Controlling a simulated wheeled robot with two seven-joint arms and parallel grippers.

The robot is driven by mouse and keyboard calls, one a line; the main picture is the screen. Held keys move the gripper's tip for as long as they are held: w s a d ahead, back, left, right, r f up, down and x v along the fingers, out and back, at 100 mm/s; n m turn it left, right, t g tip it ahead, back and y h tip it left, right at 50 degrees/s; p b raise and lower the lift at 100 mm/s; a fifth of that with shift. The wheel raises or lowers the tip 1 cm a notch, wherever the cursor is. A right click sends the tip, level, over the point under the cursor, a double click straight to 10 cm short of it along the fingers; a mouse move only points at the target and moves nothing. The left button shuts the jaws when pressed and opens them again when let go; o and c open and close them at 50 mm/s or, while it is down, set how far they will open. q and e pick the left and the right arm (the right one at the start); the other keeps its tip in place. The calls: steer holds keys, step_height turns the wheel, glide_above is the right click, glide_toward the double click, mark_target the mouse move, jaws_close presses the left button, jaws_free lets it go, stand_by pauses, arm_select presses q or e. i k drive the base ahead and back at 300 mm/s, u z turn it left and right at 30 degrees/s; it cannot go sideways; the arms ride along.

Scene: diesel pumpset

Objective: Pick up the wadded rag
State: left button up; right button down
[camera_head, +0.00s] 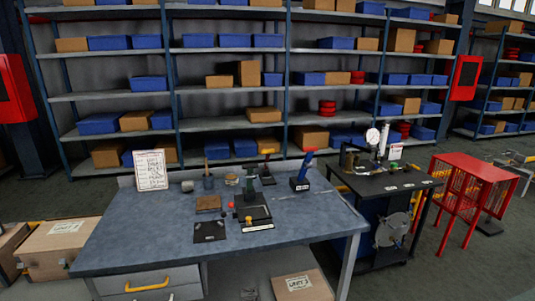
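No wadded rag can be made out for certain. A small grey lump (187,186) on the blue-grey workbench (130,225), right of the white printed sheet (151,170), may be it, but it is too small to tell. A flat brown piece (208,203) lies nearer the middle of the bench. Neither of my grippers is in view.
The bench also holds a dark pot (208,183), a black mat (209,232), a black fixture (252,209) and a blue-handled tool (303,172). A pumpset cart (385,205) and red cage (470,190) stand right. The bench's front left is clear.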

mark_target(187, 186)
steer(key=i, duration=1.05)
